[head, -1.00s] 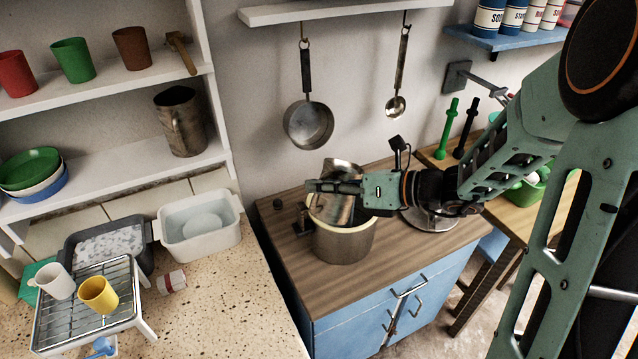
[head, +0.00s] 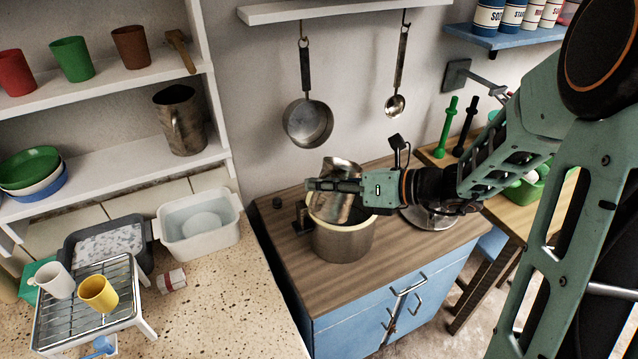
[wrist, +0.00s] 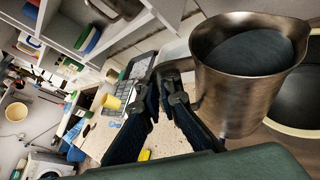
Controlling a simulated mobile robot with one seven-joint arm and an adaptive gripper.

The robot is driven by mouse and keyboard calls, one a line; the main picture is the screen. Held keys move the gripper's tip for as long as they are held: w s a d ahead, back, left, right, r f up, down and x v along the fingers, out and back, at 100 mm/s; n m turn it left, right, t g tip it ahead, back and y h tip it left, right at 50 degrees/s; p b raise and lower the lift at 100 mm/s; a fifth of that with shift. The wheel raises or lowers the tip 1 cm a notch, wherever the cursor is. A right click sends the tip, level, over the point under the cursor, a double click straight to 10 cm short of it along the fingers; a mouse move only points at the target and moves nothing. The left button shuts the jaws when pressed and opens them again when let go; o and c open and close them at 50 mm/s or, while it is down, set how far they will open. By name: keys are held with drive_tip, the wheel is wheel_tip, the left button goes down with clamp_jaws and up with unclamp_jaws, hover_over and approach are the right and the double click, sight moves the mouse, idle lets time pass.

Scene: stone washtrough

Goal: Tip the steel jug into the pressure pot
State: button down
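The steel jug (head: 338,190) is tilted over the mouth of the pressure pot (head: 343,243), which stands on the wooden top of the blue cabinet. My gripper (head: 322,186) crosses in front of the jug and hides part of it. In the wrist view the jug (wrist: 236,98) stands just beside the fingertips of my gripper (wrist: 172,78), its mouth showing a dark interior. The fingers look closed at the jug's handle, which they mostly hide. The pot's pale rim (wrist: 302,130) shows at the right edge there. I see no stream between jug and pot.
A round metal lid (head: 432,217) lies right of the pot, under my arm. A pan (head: 308,123) and ladle (head: 396,104) hang on the wall behind. Another metal jug (head: 181,122) stands on the left shelf. The cabinet top in front of the pot is clear.

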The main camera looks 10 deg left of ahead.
sight(327, 173)
drive_tip(key=shift+w+r+p, duration=0.2)
drive_tip(key=shift+r+p, duration=0.15)
drive_tip(key=shift+p, duration=0.3)
drive_tip(key=shift+w+d+r+m+g+y, duration=0.35)
drive_tip(key=shift+w+m, duration=0.2)
drive_tip(key=shift+m, duration=0.1)
drive_tip(key=shift+w+d+r+m+g+y, duration=0.3)
drive_tip(key=shift+w+m, duration=0.2)
drive_tip(key=shift+m, duration=0.15)
idle(6.0)
